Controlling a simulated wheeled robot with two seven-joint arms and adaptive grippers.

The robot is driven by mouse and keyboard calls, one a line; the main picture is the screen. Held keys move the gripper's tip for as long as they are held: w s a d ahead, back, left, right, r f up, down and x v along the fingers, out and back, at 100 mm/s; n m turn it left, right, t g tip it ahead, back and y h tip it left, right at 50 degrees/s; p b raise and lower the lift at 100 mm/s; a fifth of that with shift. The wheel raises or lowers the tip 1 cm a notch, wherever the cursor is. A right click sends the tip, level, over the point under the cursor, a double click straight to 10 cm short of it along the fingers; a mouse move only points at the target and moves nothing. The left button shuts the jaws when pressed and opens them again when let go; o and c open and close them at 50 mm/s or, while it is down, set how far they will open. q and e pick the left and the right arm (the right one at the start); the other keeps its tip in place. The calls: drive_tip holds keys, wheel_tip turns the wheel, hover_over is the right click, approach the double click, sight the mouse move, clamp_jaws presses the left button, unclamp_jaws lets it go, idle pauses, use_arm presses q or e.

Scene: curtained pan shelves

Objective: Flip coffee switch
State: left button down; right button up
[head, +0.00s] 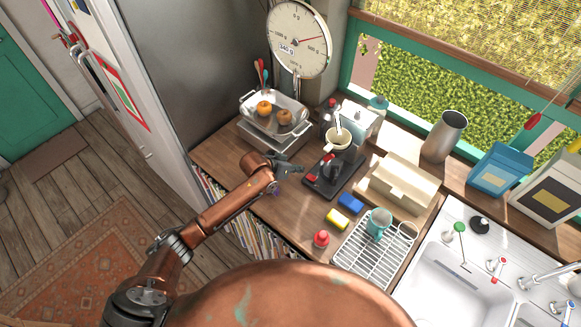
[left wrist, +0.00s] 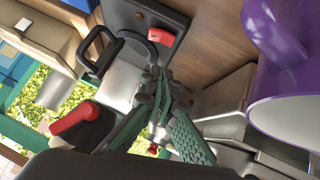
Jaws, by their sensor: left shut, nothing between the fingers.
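The coffee machine (head: 335,178) stands on the wooden counter, with a dark base and a pale cup-like part on top. A small red switch (head: 312,177) sits on the near left edge of its base. The red switch also shows in the left wrist view (left wrist: 166,38), on the dark base above the fingers. My left gripper (head: 298,170) is just left of the machine, near the switch. Its green-grey fingers (left wrist: 163,82) are closed and empty, below the switch in the wrist view; I cannot tell if they touch the machine. My right gripper is not in view.
A beige box (head: 402,185), sponges and a dish rack (head: 368,262) lie to the right.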

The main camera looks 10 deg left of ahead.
use_arm(q)
drive_tip(key=b+v, duration=0.1)
drive_tip(key=v, duration=0.4)
drive_tip(key=shift+a+r, duration=0.2)
drive_tip(key=shift+a, duration=0.1)
